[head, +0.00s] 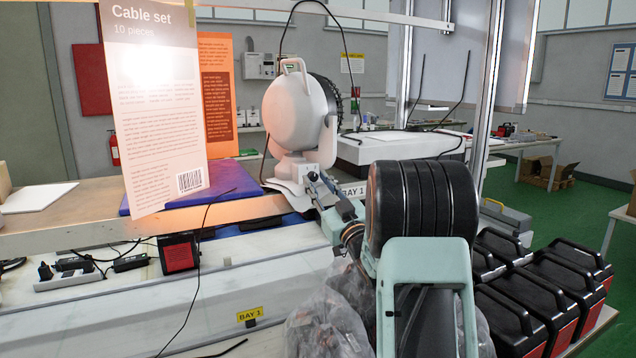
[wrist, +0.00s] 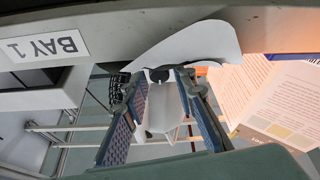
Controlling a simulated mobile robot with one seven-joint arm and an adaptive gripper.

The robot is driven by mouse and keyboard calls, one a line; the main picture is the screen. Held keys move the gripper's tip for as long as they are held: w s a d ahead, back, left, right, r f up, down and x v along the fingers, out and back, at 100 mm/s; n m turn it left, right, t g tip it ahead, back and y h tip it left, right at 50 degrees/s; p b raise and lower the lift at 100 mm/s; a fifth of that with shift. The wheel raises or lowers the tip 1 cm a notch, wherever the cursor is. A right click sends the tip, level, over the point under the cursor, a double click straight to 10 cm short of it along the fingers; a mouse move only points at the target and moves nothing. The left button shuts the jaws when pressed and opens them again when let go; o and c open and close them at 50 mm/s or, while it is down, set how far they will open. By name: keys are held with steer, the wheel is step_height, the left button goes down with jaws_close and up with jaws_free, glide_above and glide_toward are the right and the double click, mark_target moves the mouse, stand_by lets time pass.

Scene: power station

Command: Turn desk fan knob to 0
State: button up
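The white desk fan (head: 294,112) stands on the bench edge in the head view, its round back turned to me. In the wrist view, which is upside down, its white base (wrist: 205,42) and neck (wrist: 159,108) show. A small dark knob (wrist: 158,74) sits on the base between my fingertips. My gripper (head: 314,187) is at the fan's base, its two fingers on either side of the knob in the wrist view (wrist: 161,76). The fingers stand apart. Whether they touch the knob is unclear, and the knob's marking cannot be read.
A "Cable set" sheet (head: 155,105) and an orange sheet (head: 216,95) stand left of the fan by a blue mat (head: 235,183). A BAY 1 label (wrist: 44,46) is on the bench edge near my gripper. Black-and-red cases (head: 540,290) stand at lower right.

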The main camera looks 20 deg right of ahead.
steer(key=shift+c, duration=0.2)
jaws_close()
steer(key=b, duration=0.1)
steer(key=n+b, duration=0.1)
steer(key=shift+f+n+y+b, duration=0.25)
steer(key=shift+n+y+b, duration=0.05)
steer(key=shift+y, duration=0.1)
steer(key=shift+d+n+y+b, duration=0.1)
steer(key=shift+n+y+b, duration=0.2)
steer(key=shift+n+b, duration=0.6)
steer(key=shift+r+n+g+y+b, duration=0.3)
steer(key=shift+n+y+b, duration=0.15)
steer(key=shift+n, duration=0.15)
steer(key=shift+o, duration=0.2)
jaws_free()
